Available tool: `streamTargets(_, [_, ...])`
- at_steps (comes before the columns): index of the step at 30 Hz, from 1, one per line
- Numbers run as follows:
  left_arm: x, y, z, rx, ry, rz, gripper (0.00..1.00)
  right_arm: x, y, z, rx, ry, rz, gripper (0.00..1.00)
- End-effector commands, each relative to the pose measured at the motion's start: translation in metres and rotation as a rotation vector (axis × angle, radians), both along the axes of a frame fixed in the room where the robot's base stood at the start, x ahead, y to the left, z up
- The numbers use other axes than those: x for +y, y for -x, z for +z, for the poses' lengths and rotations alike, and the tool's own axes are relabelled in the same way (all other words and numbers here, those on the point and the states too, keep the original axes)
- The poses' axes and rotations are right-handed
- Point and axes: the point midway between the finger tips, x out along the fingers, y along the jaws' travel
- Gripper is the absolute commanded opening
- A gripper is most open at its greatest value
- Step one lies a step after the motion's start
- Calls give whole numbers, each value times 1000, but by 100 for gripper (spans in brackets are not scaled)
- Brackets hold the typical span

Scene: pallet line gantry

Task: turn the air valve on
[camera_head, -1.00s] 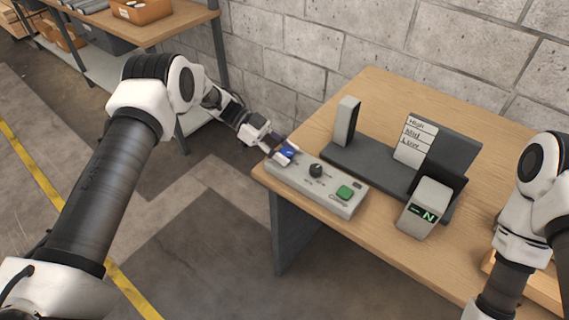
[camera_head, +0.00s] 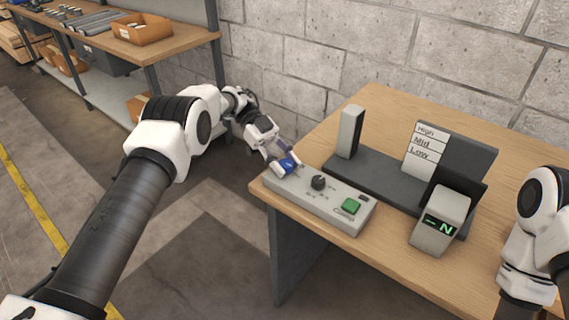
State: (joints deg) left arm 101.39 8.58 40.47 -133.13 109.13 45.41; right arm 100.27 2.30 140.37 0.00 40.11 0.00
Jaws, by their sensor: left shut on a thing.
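The air valve's blue handle (camera_head: 287,166) sits at the left end of a grey control box (camera_head: 330,207) on the wooden table. My left gripper (camera_head: 281,162) is at that end of the box, with its fingers shut on the blue handle. The fingers partly hide the handle, and I cannot read its exact angle. The box also carries a black knob (camera_head: 319,182) and a green button (camera_head: 351,206). My right arm shows at the right edge, but its gripper is out of the picture.
A grey device with a green-lit display (camera_head: 439,225) stands right of the box. Behind it are a dark stand with a High, Mid, Low card (camera_head: 425,150) and a grey upright block (camera_head: 350,131). A block wall closes off the back. A shelf bench (camera_head: 180,45) stands at far left.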

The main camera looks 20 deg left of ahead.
Motion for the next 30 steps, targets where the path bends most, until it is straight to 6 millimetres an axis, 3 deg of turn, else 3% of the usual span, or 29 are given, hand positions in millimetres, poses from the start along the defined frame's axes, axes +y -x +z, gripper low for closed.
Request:
streamTargets(2, [0,-1,3,-4,3,1,3,0,0,0,0,0,0,40])
streamTargets(3, [0,-1,3,-4,3,1,41,0,0,0,0,0,0,40])
streamTargets(5, [0,-1,2,-4,3,1,63,0,0,0,0,0,0,40])
streamTargets(17, [0,-1,8,-2,2,1,64,0,0,0,0,0,0,40])
streamTargets(30, [0,-1,95,-3,3,2,64,0,0,0,0,0,0,40])
